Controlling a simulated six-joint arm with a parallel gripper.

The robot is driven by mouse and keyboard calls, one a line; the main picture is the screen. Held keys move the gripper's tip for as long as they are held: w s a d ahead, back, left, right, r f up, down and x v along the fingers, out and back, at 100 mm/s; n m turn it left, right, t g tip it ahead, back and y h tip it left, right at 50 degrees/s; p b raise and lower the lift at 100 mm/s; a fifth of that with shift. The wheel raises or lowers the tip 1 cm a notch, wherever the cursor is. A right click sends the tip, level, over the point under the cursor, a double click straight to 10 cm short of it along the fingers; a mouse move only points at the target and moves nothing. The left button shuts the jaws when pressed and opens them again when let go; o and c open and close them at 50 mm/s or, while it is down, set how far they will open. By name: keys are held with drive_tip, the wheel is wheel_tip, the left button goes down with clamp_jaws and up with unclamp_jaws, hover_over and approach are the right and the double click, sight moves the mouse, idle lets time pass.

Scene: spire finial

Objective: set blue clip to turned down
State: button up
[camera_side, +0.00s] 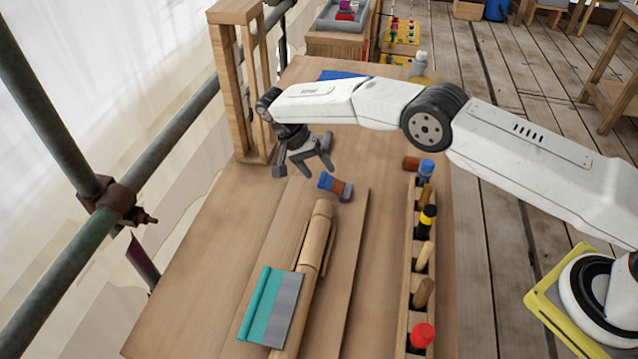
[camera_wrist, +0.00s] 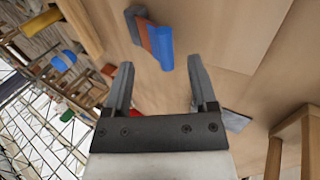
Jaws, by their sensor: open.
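The blue clip (camera_side: 335,187) is a small piece with a blue rounded end, an orange-red middle and a grey strip. It lies on the bench just past the far end of the turned wooden spire (camera_side: 316,240). My gripper (camera_side: 304,168) is above the bench, a little beyond and left of the clip, with its jaws apart and empty. In the wrist view the blue clip (camera_wrist: 163,47) lies ahead of my open gripper (camera_wrist: 161,72), its blue face toward the right and grey toward the left. I cannot tell exactly how the clip is turned.
A teal and grey piece (camera_side: 262,304) lies across the near end of the spire. A wooden rack (camera_side: 408,295) with several coloured-handled tools stands on the right. A wooden frame (camera_side: 229,90) rises at the back left. Bare bench lies left of the spire.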

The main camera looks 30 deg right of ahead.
sight(325, 177)
drive_tip(key=shift+v, duration=1.8)
drive_tip(key=shift+o, duration=0.3)
drive_tip(key=shift+w+r, duration=0.15)
drive_tip(key=shift+r, duration=0.05)
drive_tip(key=shift+s+d+r+t+y, duration=0.45)
drive_tip(key=shift+s+t+y, duration=0.05)
drive_tip(key=shift+t+y, duration=0.25)
drive_tip(key=shift+s+d+r+t+y, duration=0.45)
drive_tip(key=shift+s+d+t+y, duration=0.05)
drive_tip(key=shift+t+y, duration=0.25)
drive_tip(key=shift+f, duration=0.15)
drive_tip(key=shift+s+d+f, duration=0.15)
drive_tip(key=shift+f, duration=1.1)
drive_tip(key=shift+s+d+f, duration=0.1)
drive_tip(key=shift+f, duration=1.15)
drive_tip(key=shift+s+d+f, duration=0.15)
drive_tip(key=shift+f, duration=1.1)
